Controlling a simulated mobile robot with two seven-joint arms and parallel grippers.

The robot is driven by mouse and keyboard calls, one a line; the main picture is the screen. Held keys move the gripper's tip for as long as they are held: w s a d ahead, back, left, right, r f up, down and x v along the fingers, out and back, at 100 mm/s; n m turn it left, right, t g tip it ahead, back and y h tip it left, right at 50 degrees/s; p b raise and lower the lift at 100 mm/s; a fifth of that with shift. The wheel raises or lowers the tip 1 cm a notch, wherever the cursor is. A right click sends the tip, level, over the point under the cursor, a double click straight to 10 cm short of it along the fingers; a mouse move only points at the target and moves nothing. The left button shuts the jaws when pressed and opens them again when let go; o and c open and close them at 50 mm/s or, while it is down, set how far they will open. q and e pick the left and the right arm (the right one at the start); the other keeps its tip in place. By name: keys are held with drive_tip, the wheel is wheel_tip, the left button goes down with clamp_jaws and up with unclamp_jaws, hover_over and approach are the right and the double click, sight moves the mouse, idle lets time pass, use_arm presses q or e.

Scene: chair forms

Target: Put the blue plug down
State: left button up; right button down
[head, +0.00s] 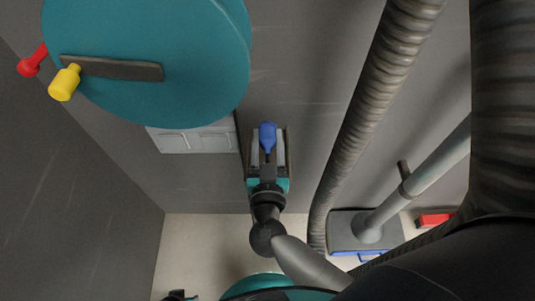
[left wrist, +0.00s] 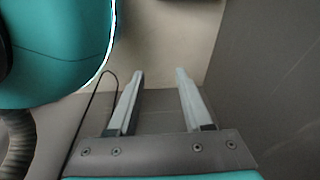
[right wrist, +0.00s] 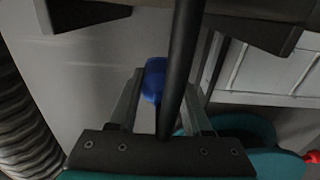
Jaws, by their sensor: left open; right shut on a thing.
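The blue plug (head: 268,137) is between the fingers of my right gripper (head: 267,150), which is shut on it near the middle of the head view. In the right wrist view the plug (right wrist: 153,80) sits between the two fingers (right wrist: 155,100), partly hidden by a dark bar crossing in front. My left gripper (left wrist: 158,90) is open and empty in the left wrist view, over a grey surface. In the head view I cannot make out the left fingers.
A large teal round seat (head: 160,90) with a dark slot bar stands at upper left, with yellow (head: 64,83) and red (head: 33,61) plugs at its edge. A white panelled box (head: 195,138) is below it. A ribbed grey hose (head: 365,115) runs right of my right gripper.

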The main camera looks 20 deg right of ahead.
sight(268, 159)
drive_tip(key=shift+f+b, duration=0.85)
drive_tip(key=shift+f, duration=0.55)
drive_tip(key=shift+f+b, duration=0.6)
drive_tip(key=shift+f, duration=0.3)
use_arm(q)
drive_tip(key=w+d+r, duration=0.3)
drive_tip(key=w+r, duration=0.1)
drive_tip(key=r, duration=0.1)
drive_tip(key=shift+d+r, duration=0.3)
drive_tip(key=shift+r, duration=0.1)
use_arm(e)
drive_tip(key=shift+f, duration=0.3)
drive_tip(key=shift+c, duration=1.7)
unclamp_jaws()
drive_tip(key=shift+f, duration=0.15)
use_arm(q)
drive_tip(key=shift+w+r, duration=0.1)
